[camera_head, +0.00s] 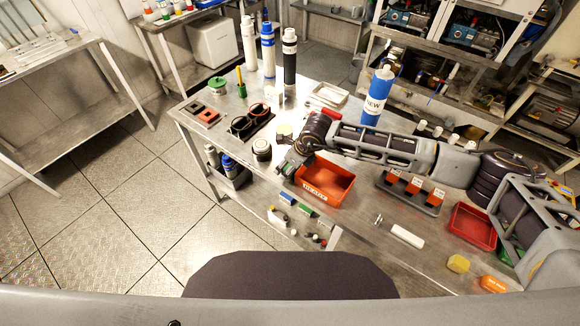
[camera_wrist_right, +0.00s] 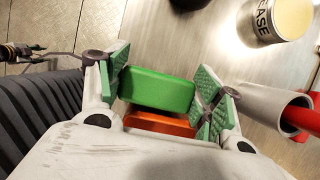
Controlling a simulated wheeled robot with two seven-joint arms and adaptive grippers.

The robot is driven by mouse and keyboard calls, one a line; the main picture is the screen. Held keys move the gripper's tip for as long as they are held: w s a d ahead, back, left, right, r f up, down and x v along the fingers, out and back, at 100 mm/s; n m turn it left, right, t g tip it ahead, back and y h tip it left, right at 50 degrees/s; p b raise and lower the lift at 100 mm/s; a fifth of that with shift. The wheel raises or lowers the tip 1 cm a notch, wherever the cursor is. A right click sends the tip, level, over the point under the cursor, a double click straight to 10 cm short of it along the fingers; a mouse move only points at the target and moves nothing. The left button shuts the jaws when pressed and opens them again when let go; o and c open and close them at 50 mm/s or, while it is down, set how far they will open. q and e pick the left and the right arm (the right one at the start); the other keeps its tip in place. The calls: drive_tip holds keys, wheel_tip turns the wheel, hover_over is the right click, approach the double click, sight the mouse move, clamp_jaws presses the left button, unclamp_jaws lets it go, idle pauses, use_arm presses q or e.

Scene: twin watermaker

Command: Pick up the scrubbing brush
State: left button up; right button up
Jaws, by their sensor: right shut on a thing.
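My right gripper (camera_head: 287,166) is over the near-left part of the steel table, just left of the orange tray (camera_head: 326,183). In the right wrist view the gripper (camera_wrist_right: 162,92) has its two green-padded fingers on either side of a green block (camera_wrist_right: 156,90), which I take to be the scrubbing brush. An orange part (camera_wrist_right: 160,123) shows directly below the green block; I cannot tell whether it belongs to it. The gripper is shut on the block. In the head view the block cannot be made out clearly at the gripper. My left gripper is not in view.
A grease jar (camera_wrist_right: 277,18) and a pale tube with a red item inside (camera_wrist_right: 280,106) are close to the gripper. A blue-and-white cylinder (camera_head: 378,97) stands behind my right arm. A red tray (camera_head: 472,226) lies to the right. Tall cylinders (camera_head: 290,60) stand at the back.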

wheel_tip(320, 180, up, 10)
drive_tip(key=shift+f+b, duration=0.15)
drive_tip(key=shift+b, duration=0.75)
drive_tip(key=o, duration=0.5)
drive_tip(key=c, duration=0.4)
drive_tip(key=shift+w, duration=0.1)
